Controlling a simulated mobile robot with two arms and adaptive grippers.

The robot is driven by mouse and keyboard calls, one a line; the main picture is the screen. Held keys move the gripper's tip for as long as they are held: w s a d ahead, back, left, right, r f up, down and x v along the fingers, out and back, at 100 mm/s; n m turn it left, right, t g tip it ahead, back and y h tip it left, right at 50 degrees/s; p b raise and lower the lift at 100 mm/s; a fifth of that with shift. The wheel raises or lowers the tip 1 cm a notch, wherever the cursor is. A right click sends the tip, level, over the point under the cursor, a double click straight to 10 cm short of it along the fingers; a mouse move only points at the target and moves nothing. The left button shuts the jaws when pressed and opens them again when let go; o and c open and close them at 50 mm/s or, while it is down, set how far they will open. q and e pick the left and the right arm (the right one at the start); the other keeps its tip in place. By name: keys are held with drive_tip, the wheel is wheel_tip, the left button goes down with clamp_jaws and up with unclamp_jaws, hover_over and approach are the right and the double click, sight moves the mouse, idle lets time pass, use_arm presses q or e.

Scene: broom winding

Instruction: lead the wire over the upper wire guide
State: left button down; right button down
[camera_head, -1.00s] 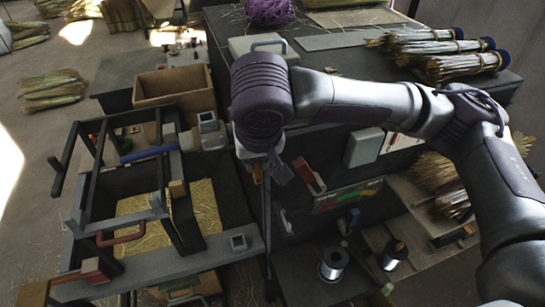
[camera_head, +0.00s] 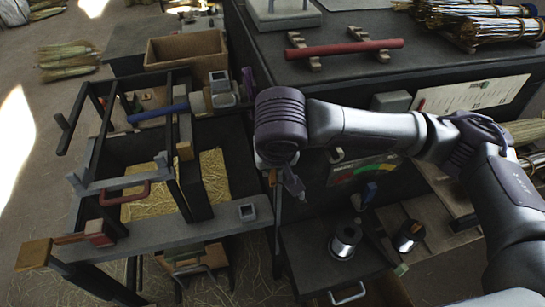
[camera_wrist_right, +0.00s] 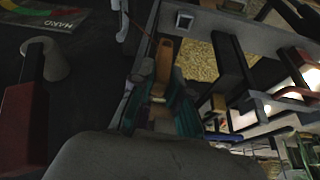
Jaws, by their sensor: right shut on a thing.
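My right gripper (camera_head: 284,183) hangs over the gap between the black-and-grey frame and the dark bench. In the right wrist view its teal fingers (camera_wrist_right: 158,112) are shut around a small wooden piece (camera_wrist_right: 163,62), which looks like a handle or peg. A thin line shows near it, but I cannot tell whether it is wire. Two spools (camera_head: 345,241) (camera_head: 408,236) stand low, right of the gripper. I cannot tell which part is the upper wire guide. My left gripper is out of view.
The black frame (camera_head: 92,190) holds straw and a red handle (camera_head: 125,194). On the dark bench, a red rod (camera_head: 344,49) lies on wooden supports. Bundles of bristles (camera_head: 478,24) lie at the back right. A wooden box (camera_head: 187,60) stands behind the frame.

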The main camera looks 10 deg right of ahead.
sight(273, 185)
drive_tip(key=shift+f+b, duration=1.35)
drive_tip(key=shift+f, duration=2.45)
